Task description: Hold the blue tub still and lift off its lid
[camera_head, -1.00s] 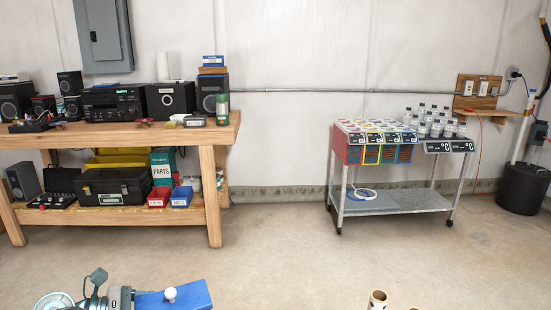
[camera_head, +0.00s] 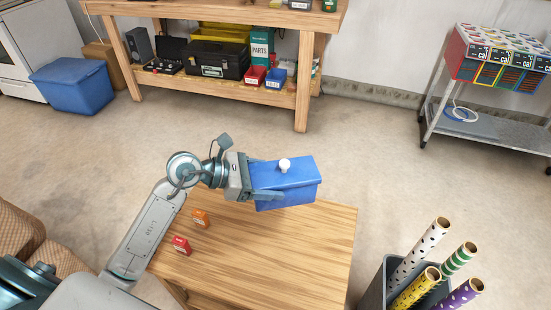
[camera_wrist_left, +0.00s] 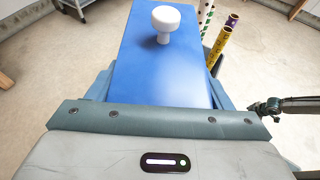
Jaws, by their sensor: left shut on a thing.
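The blue tub (camera_head: 290,198) is at the far edge of the wooden table in the head view. Its blue lid (camera_head: 300,172) is on top, with a white knob (camera_head: 285,165). The lid (camera_wrist_left: 150,75) and knob (camera_wrist_left: 165,22) also show in the left wrist view. My left gripper (camera_head: 268,193) is shut on the tub from its left side, fingers along its sides below the lid. I cannot tell whether the tub touches the table. A dark arm part, apparently my right gripper (camera_wrist_left: 268,107), shows at the right of the wrist view, apart from the tub; its jaws are unclear.
A grey bin (camera_head: 374,294) of several paper rolls stands to the right. A workbench (camera_head: 190,9) and a metal cart (camera_head: 490,130) stand behind, with clear floor between.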

